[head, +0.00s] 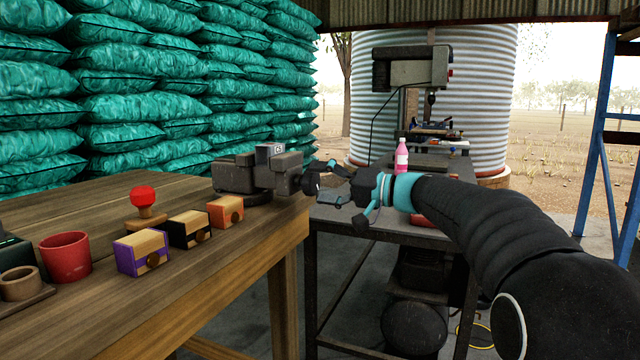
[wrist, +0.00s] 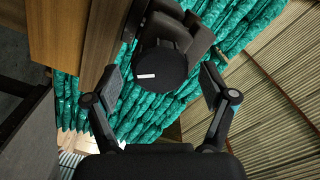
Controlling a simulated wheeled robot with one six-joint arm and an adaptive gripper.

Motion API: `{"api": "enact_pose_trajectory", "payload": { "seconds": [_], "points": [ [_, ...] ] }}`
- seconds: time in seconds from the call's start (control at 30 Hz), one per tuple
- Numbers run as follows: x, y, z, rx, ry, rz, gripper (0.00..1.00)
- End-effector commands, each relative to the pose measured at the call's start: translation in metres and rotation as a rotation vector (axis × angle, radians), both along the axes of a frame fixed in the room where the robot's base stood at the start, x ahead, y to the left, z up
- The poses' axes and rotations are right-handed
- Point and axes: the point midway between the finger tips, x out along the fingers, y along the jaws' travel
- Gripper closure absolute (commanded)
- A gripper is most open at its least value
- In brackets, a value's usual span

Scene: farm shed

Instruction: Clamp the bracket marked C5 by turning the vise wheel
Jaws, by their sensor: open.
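The dark vise (head: 235,174) stands on the wooden bench near its right end. A grey block, seemingly the bracket (head: 265,154), sits upright at the vise jaws. It has a small pale mark that I cannot read as C5. The vise wheel (head: 310,184) faces my gripper (head: 327,182). In the wrist view the wheel (wrist: 160,72) is a dark disc with a white stripe. My gripper (wrist: 162,84) is open, with one finger on each side of the wheel and visible gaps to both. I cannot tell how tightly the jaws hold the bracket.
Purple (head: 141,252), black (head: 189,229) and orange (head: 226,212) fronted wooden boxes stand on the bench. A metal table (head: 400,232) with a pink bottle (head: 401,157) stands behind my arm.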

Motion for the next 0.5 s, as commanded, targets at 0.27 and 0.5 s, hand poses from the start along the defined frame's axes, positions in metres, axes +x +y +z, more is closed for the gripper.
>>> {"api": "enact_pose_trajectory", "payload": {
  "seconds": [0.27, 0.5],
  "points": [
    [0.0005, -0.0009, -0.0072, -0.034, -0.096, -0.002, 0.17],
    [0.0009, -0.0011, -0.0071, -0.093, -0.260, -0.002, 0.17]
  ]
}}
